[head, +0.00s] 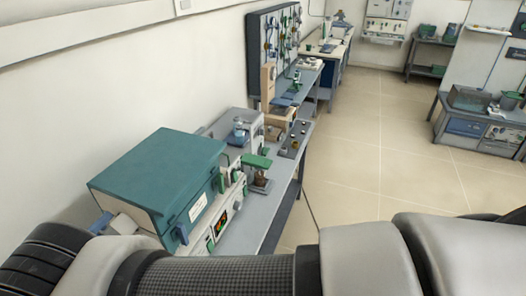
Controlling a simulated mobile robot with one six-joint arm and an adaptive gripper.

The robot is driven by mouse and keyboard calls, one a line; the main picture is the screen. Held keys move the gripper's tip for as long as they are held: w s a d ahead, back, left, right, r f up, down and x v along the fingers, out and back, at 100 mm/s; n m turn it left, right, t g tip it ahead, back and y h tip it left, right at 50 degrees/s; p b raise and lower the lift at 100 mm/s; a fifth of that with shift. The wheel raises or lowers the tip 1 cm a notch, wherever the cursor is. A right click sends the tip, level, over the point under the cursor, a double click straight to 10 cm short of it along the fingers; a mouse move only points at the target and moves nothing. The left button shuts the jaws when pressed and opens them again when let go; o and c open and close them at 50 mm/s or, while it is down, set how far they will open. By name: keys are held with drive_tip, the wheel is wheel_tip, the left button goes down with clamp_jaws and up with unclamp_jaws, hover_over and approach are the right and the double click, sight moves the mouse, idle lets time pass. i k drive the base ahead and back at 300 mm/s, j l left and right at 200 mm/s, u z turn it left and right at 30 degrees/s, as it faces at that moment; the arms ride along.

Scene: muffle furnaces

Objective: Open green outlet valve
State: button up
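A flat green piece (256,161) shows beside the teal-topped furnace, above a small stand with a brownish base (258,184). It may be the green outlet valve's handle, but it is too small to tell. Smaller green parts (221,184) sit on the furnace front, and I cannot tell whether one is a valve. The muffle furnace (157,172) has a teal top and a pale label on its front. My own arm crosses the bottom of the view and hides part of the bench. My gripper is not in view.
The grey bench (270,208) runs along the left wall, with a second pale device (238,130) behind the furnace. A dark tool panel (273,45) hangs farther back. The tiled floor (375,150) is clear. Another bench (465,140) stands at right.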

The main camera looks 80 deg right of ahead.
sight(265, 152)
drive_tip(key=z, duration=2.85)
drive_tip(key=i+l, duration=0.25)
drive_tip(key=i, duration=0.25)
drive_tip(key=i+l, duration=0.25)
drive_tip(key=i, duration=0.25)
drive_tip(key=i+l, duration=0.3)
drive_tip(key=i, duration=0.2)
drive_tip(key=i+l, duration=0.25)
drive_tip(key=i, duration=0.2)
